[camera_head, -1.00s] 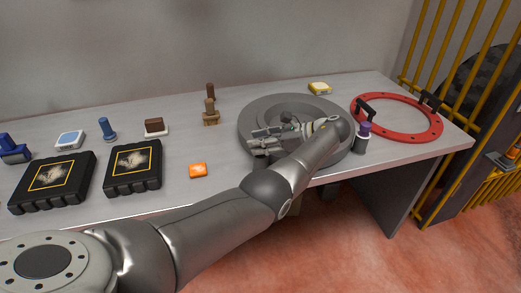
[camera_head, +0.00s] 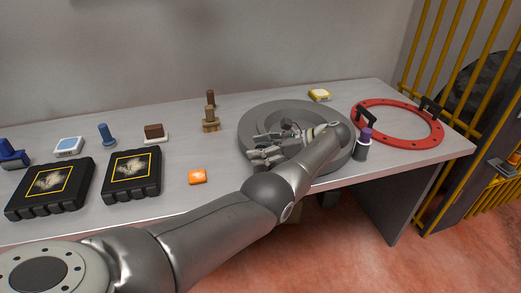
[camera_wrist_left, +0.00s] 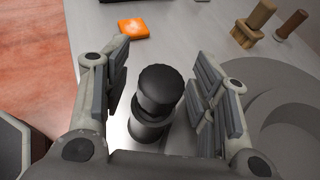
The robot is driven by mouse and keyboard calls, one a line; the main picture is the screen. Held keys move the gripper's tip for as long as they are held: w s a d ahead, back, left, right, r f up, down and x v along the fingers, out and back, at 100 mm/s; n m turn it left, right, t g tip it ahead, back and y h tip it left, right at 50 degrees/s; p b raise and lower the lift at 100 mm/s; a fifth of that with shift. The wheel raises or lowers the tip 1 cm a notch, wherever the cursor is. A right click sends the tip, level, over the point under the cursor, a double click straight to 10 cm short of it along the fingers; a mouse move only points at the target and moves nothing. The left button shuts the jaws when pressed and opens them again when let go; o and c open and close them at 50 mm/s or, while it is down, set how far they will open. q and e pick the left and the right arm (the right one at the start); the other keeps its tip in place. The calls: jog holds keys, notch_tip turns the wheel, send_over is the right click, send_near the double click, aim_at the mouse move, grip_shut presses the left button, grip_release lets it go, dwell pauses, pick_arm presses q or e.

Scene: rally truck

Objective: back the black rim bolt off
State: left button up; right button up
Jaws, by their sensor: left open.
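My left gripper (camera_head: 262,146) reaches over the near left part of a stepped grey disc (camera_head: 280,108) on the bench. In the left wrist view, the left gripper (camera_wrist_left: 160,62) is open, with a finger on each side of a black bolt (camera_wrist_left: 158,92). My right gripper is not in view.
A purple-capped bottle (camera_head: 363,146) stands close to my left forearm. A red ring (camera_head: 434,133) with black handles lies to the right. A yellow block (camera_head: 320,95) sits behind.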

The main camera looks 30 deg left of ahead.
pick_arm(q)
jog(key=shift+r, duration=0.15)
notch_tip(320, 180, up, 10)
jog(key=shift+f, duration=0.25)
jog(key=shift+r, duration=0.15)
